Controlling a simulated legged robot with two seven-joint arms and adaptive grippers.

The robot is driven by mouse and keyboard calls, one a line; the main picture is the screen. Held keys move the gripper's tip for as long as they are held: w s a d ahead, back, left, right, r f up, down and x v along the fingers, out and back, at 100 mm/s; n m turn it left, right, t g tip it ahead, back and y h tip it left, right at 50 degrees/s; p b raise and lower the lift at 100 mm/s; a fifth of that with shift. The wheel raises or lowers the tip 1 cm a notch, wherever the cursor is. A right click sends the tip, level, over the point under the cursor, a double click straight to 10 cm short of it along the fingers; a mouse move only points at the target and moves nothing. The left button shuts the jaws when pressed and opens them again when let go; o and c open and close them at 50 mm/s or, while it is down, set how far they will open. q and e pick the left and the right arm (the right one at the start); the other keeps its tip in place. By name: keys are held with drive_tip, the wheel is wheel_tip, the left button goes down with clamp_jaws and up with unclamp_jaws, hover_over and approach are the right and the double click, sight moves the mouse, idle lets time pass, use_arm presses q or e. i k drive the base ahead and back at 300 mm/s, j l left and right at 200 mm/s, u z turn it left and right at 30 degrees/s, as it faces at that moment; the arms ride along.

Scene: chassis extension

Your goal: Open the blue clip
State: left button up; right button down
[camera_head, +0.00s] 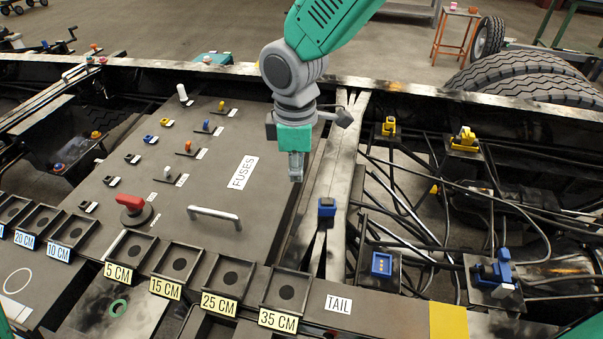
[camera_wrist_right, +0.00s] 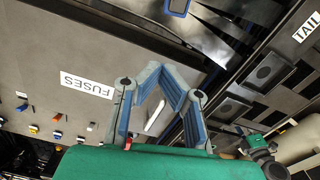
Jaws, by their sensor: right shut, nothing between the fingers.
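Several blue parts stand on the chassis at the right in the head view. One blue clip (camera_head: 496,270) sits on a dark block at the far right, with an upright blue piece on it. A blue connector (camera_head: 381,264) with orange contacts is left of it. A small blue-and-black piece (camera_head: 326,207) sits on the grey beam; its blue rim shows at the top of the wrist view (camera_wrist_right: 178,6). My left gripper is out of view.
The FUSES panel (camera_head: 185,230) with a metal handle (camera_head: 214,216) and a red knob (camera_head: 131,204) lies left. Black cables (camera_head: 420,190) cross the right side. Yellow clips (camera_head: 389,127) stand behind. Square trays (camera_head: 287,289) line the front near the TAIL label (camera_head: 339,304).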

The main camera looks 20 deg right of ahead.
sight(504, 258)
drive_tip(key=k+j, duration=0.25)
drive_tip(key=k, duration=0.2)
drive_tip(key=k+j, duration=0.25)
drive_tip(key=k, duration=0.25)
drive_tip(key=k+j, duration=0.25)
drive_tip(key=k, duration=0.2)
